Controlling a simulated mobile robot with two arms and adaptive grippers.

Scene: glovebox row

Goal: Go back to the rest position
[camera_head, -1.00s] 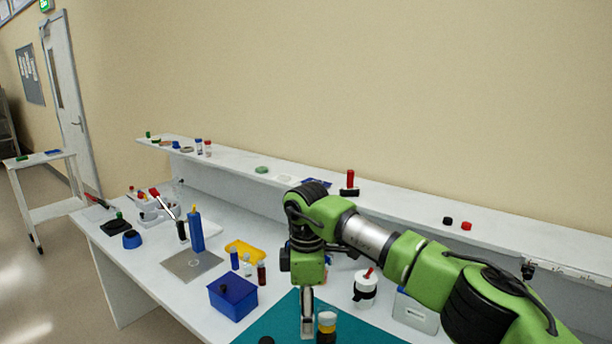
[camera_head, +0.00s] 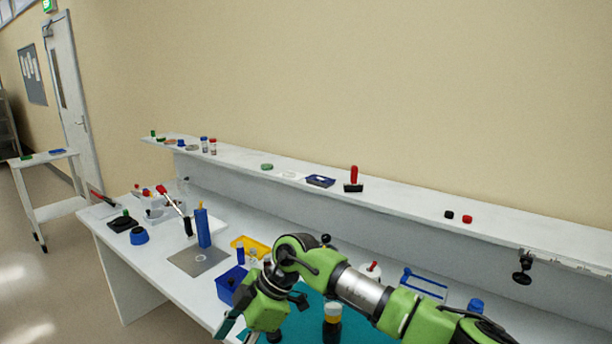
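My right arm reaches in from the right in green and black links, low over the bench. Its gripper (camera_head: 238,325) is at the lower middle, near the front of the teal mat (camera_head: 305,325). Its fingers are small and partly hidden by the wrist, so I cannot tell whether they are open or shut. A bottle with a yellow band and white top (camera_head: 332,322) stands on the mat, to the right of the gripper and apart from it. The blue box (camera_head: 229,284) is just behind the wrist and partly covered by it. My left gripper is not in view.
A blue upright block (camera_head: 203,229) stands by a grey plate (camera_head: 198,261), with a yellow tray (camera_head: 250,246) to its right. A raised shelf (camera_head: 400,204) carries small items, including a red-handled stamp (camera_head: 353,180). A blue-framed rack (camera_head: 423,285) stands behind my arm.

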